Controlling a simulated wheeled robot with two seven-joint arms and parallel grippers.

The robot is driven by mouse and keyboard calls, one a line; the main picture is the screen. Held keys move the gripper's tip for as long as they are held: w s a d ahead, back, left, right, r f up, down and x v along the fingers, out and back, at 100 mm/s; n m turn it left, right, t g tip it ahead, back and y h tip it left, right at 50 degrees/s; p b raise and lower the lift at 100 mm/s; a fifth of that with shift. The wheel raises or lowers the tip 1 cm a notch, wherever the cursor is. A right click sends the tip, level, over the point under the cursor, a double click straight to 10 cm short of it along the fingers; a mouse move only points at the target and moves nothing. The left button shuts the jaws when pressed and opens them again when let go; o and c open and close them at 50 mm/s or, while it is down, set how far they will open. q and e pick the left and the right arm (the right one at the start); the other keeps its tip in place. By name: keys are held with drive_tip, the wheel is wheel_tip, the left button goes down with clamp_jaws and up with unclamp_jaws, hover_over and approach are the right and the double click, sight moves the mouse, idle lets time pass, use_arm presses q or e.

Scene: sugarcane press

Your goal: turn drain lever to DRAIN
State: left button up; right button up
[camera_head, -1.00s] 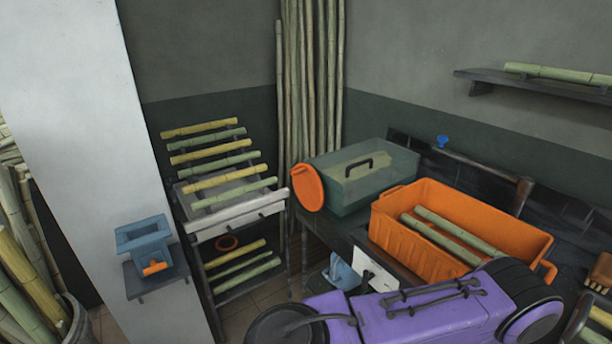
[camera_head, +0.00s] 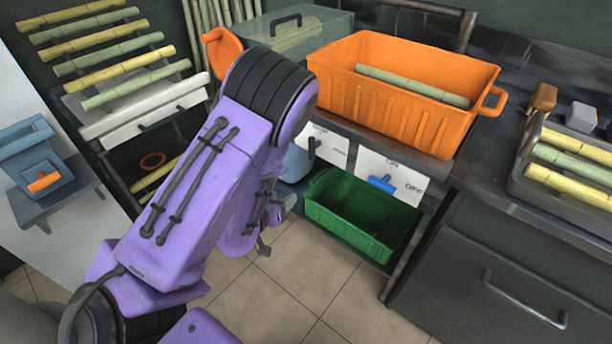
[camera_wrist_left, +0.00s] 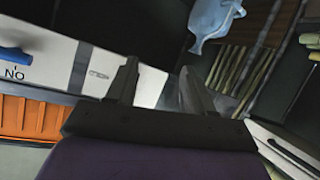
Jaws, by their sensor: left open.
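Two white label panels sit on the bench front in the head view. The right panel carries a blue lever (camera_head: 382,184), lying roughly sideways. My left gripper (camera_head: 263,247) hangs below the left panel, apart from both levers and partly hidden by my arm. In the left wrist view my gripper (camera_wrist_left: 160,82) is open and empty.
An orange crate (camera_head: 385,110) holding a cane stands on the bench above the panels. A green bin (camera_head: 345,222) sits below them. A blue jug (camera_wrist_left: 212,17) is in the wrist view. A cane rack (camera_head: 130,133) is at left. The tiled floor in front is clear.

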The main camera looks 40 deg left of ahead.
use_arm(q)
drive_tip(key=w+a+r+m+t+h+b, duration=0.1)
drive_tip(key=w+r+t+h+b, duration=0.1)
drive_tip(key=w+t+b, duration=0.3)
drive_tip(key=m+h+b, duration=0.1)
drive_tip(key=m+b, duration=0.1)
drive_tip(key=b, duration=0.2)
approach(311, 147)
drive_tip(key=f, duration=0.2)
drive_tip(key=w, duration=1)
drive_tip(key=shift+w+d+r, duration=0.15)
drive_tip(key=shift+w+r, duration=0.1)
drive_tip(key=shift+r, duration=0.05)
use_arm(e)
wheel_tip(311, 147, down, 13)
drive_tip(key=shift+r, duration=0.1)
use_arm(q)
clamp_jaws()
